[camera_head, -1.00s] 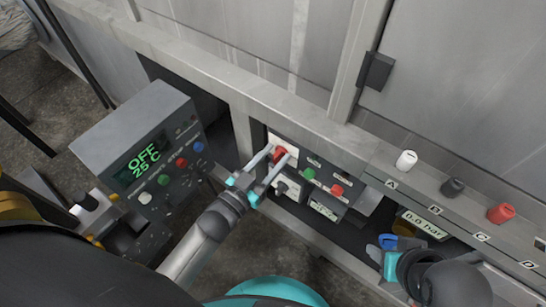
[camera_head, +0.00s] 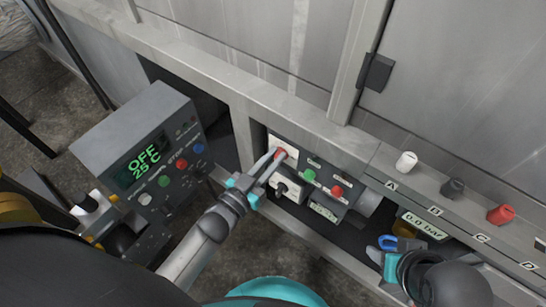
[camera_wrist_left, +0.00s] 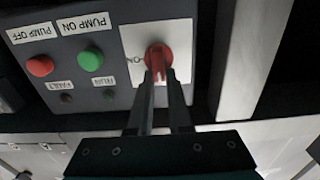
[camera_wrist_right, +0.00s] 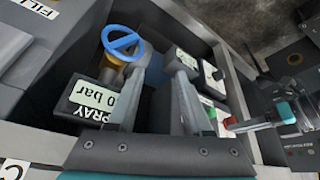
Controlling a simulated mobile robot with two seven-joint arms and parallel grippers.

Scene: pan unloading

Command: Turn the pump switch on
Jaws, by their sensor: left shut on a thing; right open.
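The pump switch is a red rotary knob (camera_head: 281,153) on a white plate at the left of the pump panel, under the grey ledge. My left gripper (camera_head: 273,160) is shut on it. In the left wrist view, the fingertips of my left gripper (camera_wrist_left: 158,78) hold the knob's red handle (camera_wrist_left: 157,60), in front of the white plate (camera_wrist_left: 130,40). A partly hidden marking shows beside the knob. My right gripper (camera_wrist_right: 155,85) is open and empty, above the recess at the right with the blue valve handle (camera_wrist_right: 122,41).
Green (camera_wrist_left: 90,59) and red (camera_wrist_left: 40,66) buttons labelled PUMP ON and PUMP OFF sit beside the switch. A control box (camera_head: 125,140) at left reads OFF, 25 C. A gauge (camera_head: 424,224) reads 0.0 bar. White, black and red knobs stand on the ledge at right.

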